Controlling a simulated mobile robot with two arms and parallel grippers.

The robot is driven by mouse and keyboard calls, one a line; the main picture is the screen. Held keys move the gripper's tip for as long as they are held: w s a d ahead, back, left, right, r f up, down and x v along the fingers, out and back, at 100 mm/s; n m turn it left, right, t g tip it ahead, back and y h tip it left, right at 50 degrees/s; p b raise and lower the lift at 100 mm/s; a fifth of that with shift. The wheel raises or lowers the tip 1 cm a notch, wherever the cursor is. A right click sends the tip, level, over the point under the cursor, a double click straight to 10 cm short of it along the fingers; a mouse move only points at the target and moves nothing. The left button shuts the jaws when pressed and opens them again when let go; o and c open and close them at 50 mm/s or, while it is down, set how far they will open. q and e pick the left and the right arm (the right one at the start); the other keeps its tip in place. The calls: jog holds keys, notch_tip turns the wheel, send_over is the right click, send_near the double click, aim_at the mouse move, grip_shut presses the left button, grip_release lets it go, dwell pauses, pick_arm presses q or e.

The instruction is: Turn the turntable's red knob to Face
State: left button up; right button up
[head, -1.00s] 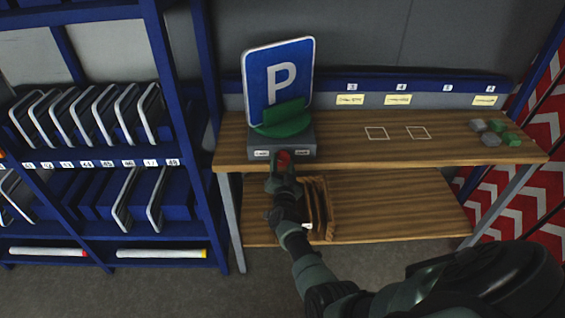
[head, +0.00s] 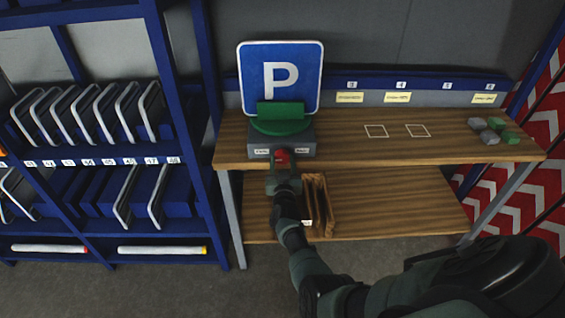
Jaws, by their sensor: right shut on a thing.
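The blue parking sign (head: 281,76) with a white P stands upright in a green holder (head: 281,122) on the turntable's grey base (head: 308,139), at the left end of the bench. The sign looks square to my view. The red knob (head: 282,156) is on the front of the base, between two small white labels; their words are too small to read for certain. My right gripper (head: 283,165) is shut on the red knob from the front and hides part of it. My left gripper is not in view.
The wooden bench top (head: 350,145) has two white outlined squares and several grey and green blocks (head: 494,131) at the right. A wooden box (head: 322,205) stands on the lower shelf. A blue rack (head: 189,170) of panels stands left.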

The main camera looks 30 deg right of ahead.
dwell(0.3)
jog(key=o, duration=1.4)
jog(key=shift+s+a+p, duration=0.2)
jog(key=shift+s+p, duration=0.1)
jog(key=shift+p, duration=0.05)
jog(key=p+v, duration=0.4)
jog(key=v, duration=0.3)
jog(key=shift+a, duration=0.1)
